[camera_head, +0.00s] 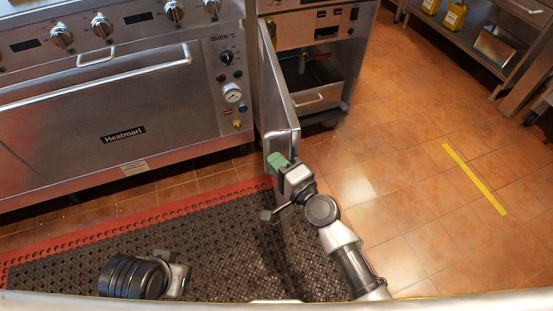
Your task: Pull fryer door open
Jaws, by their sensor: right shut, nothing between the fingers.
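The fryer (310,40) stands right of the oven. Its metal door (279,100) is swung wide open toward me, hinged on the left, and the inside of the cabinet shows. A metal pan with a handle (318,99) sits inside. My right gripper (278,161), with green finger pads, is at the lower near corner of the door. It is shut with nothing held; whether it touches the door I cannot tell. Part of my left arm (135,277) shows low on the left, and its fingertips cannot be seen.
A Heatmarl oven (110,110) with knobs and a long handle fills the left. A dark perforated mat with a red edge (130,212) lies on the tiles. The tiled floor (410,150) at right is clear, with a yellow strip (474,179). A shelf (470,35) with yellow bottles stands at the upper right.

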